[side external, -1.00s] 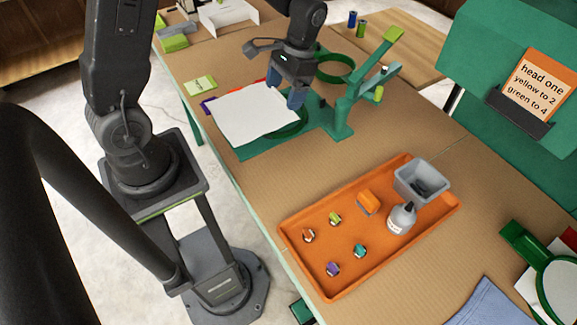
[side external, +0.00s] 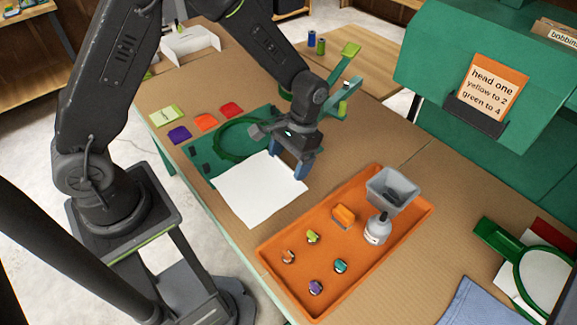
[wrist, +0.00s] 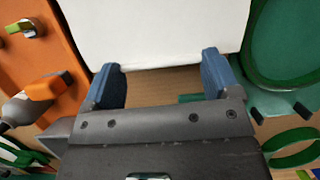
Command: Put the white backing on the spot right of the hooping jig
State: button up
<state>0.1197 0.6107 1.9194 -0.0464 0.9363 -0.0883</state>
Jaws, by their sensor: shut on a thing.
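The white backing (side external: 255,195) is a flat white sheet on the near side of the green hooping jig (side external: 205,160), between it and the orange tray (side external: 278,262). My gripper (side external: 290,168) is shut on the backing at its far right edge. In the wrist view the backing (wrist: 150,32) spreads out past my two blue fingers (wrist: 160,75), with the jig's green ring (wrist: 285,45) to its right. The backing looks level and close to the table; I cannot tell whether it touches.
The tray holds small bobbins, an orange block (side external: 344,215), a bottle (side external: 377,230) and a grey bin (side external: 392,187). Purple, orange and red patches (side external: 206,122) lie beyond the jig. A green hoop (side external: 540,280) is at far right.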

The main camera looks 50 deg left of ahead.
jog(key=shift+f, duration=1.45)
jog(key=shift+f, duration=0.1)
jog(key=shift+f, duration=0.35)
jog(key=shift+f, duration=0.15)
jog(key=o, duration=0.7)
jog(key=shift+o, duration=0.2)
